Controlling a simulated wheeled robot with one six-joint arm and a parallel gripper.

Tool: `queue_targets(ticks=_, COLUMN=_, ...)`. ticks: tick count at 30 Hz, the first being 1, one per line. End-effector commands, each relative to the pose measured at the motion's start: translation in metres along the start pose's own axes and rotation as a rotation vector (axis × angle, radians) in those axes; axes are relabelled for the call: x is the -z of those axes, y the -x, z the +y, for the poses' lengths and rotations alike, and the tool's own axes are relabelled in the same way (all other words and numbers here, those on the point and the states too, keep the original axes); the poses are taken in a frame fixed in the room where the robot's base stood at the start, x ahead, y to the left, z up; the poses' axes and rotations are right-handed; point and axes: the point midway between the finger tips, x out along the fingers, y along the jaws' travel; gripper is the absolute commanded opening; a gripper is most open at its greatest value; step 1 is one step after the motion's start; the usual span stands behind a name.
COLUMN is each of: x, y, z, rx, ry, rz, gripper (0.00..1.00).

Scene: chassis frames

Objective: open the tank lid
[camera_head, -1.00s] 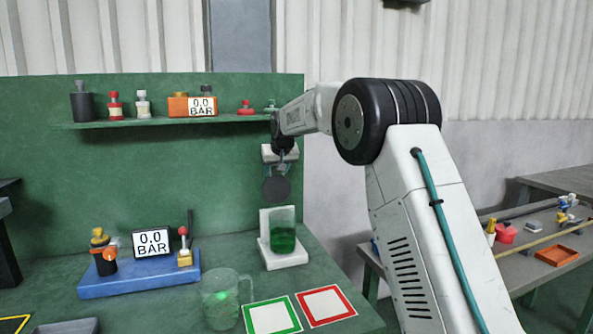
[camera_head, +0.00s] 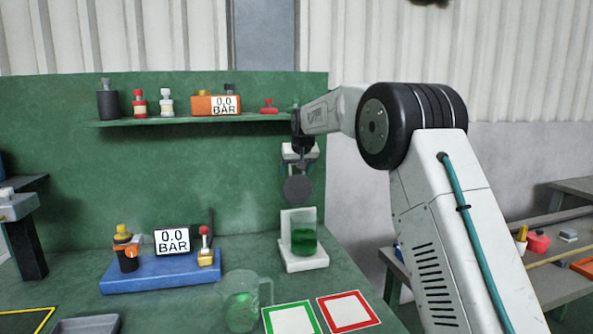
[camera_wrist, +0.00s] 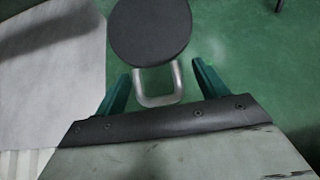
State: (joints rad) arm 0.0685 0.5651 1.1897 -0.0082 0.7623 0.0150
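The tank (camera_head: 304,242) is a clear vessel holding green liquid on a white base with a white back plate, at the bench's right side. The lid, a dark round disc (camera_head: 297,189), is upright just above the tank's rim, facing the camera. Whether it joins the tank is not clear. The wrist view shows the lid (camera_wrist: 150,30) large, with its grey metal loop handle (camera_wrist: 158,99). My gripper (camera_wrist: 163,68) is open, with one teal finger on each side of the handle and a gap at the right. In the head view my gripper (camera_head: 302,166) is small above the lid.
A shelf (camera_head: 180,121) with bottles and a gauge runs left of my arm. A blue stand (camera_head: 150,283), a clear jug (camera_head: 240,305), and green-framed (camera_head: 291,319) and red-framed (camera_head: 348,311) squares occupy the bench. Another table stands at right.

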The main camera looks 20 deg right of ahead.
Motion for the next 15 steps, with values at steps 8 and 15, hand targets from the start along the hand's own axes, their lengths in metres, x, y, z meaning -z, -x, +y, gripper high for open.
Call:
queue_targets(ticks=8, x=0.000, y=0.001, z=0.002, rx=-0.002, ry=-0.001, rz=-0.001, gripper=0.72)
queue_targets(ticks=15, x=0.001, y=0.032, z=0.001, rx=-0.001, ry=0.000, rz=0.002, gripper=0.72)
